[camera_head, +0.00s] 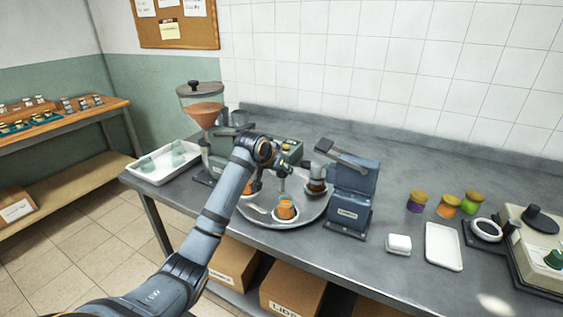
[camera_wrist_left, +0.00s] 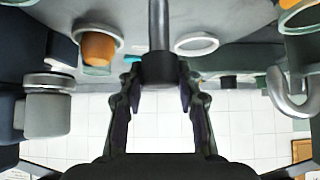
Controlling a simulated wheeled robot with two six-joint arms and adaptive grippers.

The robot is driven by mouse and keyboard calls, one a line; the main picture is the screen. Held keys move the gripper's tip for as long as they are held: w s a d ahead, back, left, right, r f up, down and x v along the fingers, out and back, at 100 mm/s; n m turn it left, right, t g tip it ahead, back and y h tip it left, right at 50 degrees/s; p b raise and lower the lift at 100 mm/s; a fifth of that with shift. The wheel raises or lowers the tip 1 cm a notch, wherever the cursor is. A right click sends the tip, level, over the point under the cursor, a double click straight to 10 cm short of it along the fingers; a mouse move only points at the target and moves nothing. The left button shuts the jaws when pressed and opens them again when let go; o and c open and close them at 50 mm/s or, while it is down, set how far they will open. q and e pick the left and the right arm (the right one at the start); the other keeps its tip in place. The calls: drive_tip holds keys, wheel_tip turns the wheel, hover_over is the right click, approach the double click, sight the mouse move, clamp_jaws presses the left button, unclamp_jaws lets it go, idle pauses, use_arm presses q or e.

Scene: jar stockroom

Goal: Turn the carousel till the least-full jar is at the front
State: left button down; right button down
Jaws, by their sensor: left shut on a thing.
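The carousel (camera_head: 311,211) is a round grey turntable on the bench. A jar with orange contents (camera_head: 286,208) stands on its front part. Another orange jar (camera_head: 250,187) is at its left, partly hidden by my arm. In the left wrist view, my left gripper (camera_wrist_left: 158,85) is shut on the dark knob (camera_wrist_left: 157,68) of an upright grey post. An orange jar (camera_wrist_left: 98,46) is to the left there, and a pale empty ring (camera_wrist_left: 197,43) is to the right. Exact fill levels are unclear.
The blue labelled machine (camera_head: 352,195) stands close on the carousel's right. A hopper with orange contents (camera_head: 201,105) and a white tray (camera_head: 163,163) are at the left. Several coloured jars (camera_head: 447,205), a white tray (camera_head: 443,246) and a scale (camera_head: 530,245) are at the right.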

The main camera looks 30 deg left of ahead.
use_arm(q)
drive_tip(key=shift+r+n+y+p, duration=0.25)
drive_tip(key=shift+n+y+p, duration=1.05)
drive_tip(key=shift+p, duration=0.9)
drive_tip(key=n+g+y+p, duration=0.1)
drive_tip(key=n+p, duration=0.1)
drive_tip(key=shift+n+p, duration=0.3)
drive_tip(key=shift+p, duration=0.1)
drive_tip(key=shift+f+n+g+y+p, duration=0.1)
drive_tip(key=shift+n+g+y+p, duration=0.4)
drive_tip(key=shift+n+y+p, duration=0.55)
drive_tip(key=shift+n+g+y, duration=0.35)
drive_tip(key=shift+n+g, duration=0.05)
drive_tip(key=shift+n, duration=0.55)
drive_tip(key=shift+n+g, duration=0.3)
drive_tip(key=shift+n, duration=0.1)
drive_tip(key=c, duration=0.9)
unclamp_jaws()
drive_tip(key=shift+f, duration=0.1)
drive_tip(key=shift+s+d, duration=0.1)
drive_tip(key=v, duration=1.1)
drive_tip(key=shift+s+d+r, duration=0.15)
drive_tip(key=shift+d+r, duration=0.1)
drive_tip(key=shift+d, duration=0.05)
